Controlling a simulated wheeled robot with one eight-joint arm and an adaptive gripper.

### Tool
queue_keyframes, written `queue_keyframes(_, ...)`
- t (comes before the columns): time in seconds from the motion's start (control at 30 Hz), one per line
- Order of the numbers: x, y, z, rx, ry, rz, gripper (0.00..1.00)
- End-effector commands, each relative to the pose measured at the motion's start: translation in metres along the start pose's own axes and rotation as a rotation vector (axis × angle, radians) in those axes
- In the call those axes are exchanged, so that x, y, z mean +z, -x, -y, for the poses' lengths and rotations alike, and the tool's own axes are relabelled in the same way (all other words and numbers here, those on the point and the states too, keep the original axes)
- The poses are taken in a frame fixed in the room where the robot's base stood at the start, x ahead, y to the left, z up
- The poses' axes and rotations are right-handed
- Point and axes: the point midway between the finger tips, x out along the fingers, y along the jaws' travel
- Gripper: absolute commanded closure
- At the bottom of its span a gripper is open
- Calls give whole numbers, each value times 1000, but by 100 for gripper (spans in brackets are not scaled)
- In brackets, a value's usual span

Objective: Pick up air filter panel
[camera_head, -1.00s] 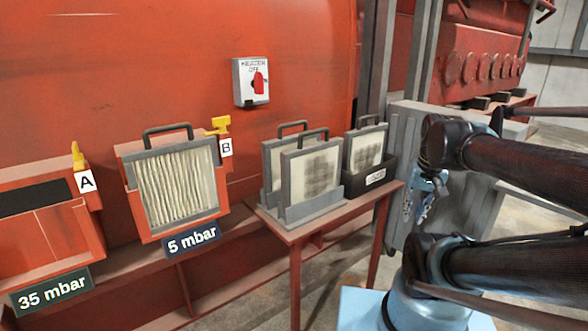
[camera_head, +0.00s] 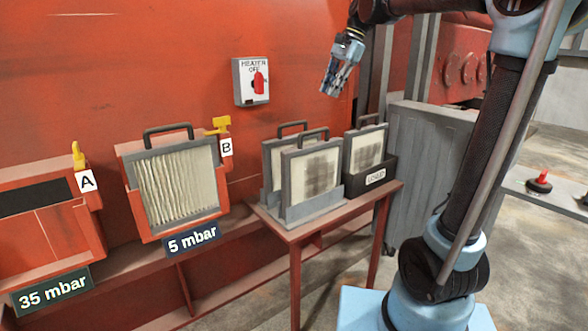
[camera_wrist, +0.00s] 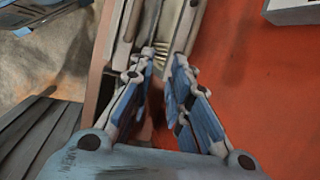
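Several framed air filter panels with dark handles show in the head view. One pleated cream panel (camera_head: 178,187) sits in the red housing marked B. Two panels stand upright in a grey rack on a small red table; the front one (camera_head: 312,174) has a dark-smudged face and partly hides the rear one (camera_head: 270,165). Another smudged panel (camera_head: 367,150) stands in a black bin (camera_head: 375,180) with a label too small to read surely. My gripper (camera_head: 329,90) is raised above and behind the table, apart from all panels. In the wrist view its fingers (camera_wrist: 164,58) are apart with nothing between them.
Housing A (camera_head: 50,235) is at the far left, with a 35 mbar sign below; housing B has a 5 mbar sign (camera_head: 192,239). A switch box (camera_head: 251,82) with a red knob is on the red wall. A grey cabinet (camera_head: 430,150) stands right of the table (camera_head: 293,232).

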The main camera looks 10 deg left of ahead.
Motion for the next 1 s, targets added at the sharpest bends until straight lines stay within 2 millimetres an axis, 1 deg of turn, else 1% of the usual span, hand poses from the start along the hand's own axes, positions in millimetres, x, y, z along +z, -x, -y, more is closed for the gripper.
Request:
queue_keyframes(0.03,4,2,17,2,-16,17,83)
queue_keyframes(0.1,10,5,34,5,-42,36,83)
queue_keyframes(0.2,15,7,50,8,-69,55,83)
queue_keyframes(0.3,18,6,58,10,-82,65,83)
queue_keyframes(0.37,19,3,60,11,-86,67,83)
queue_keyframes(0.47,20,-10,61,11,-86,68,83)
queue_keyframes(0.9,26,-87,59,11,-85,67,83)
queue_keyframes(1.0,26,-100,59,11,-85,67,83)
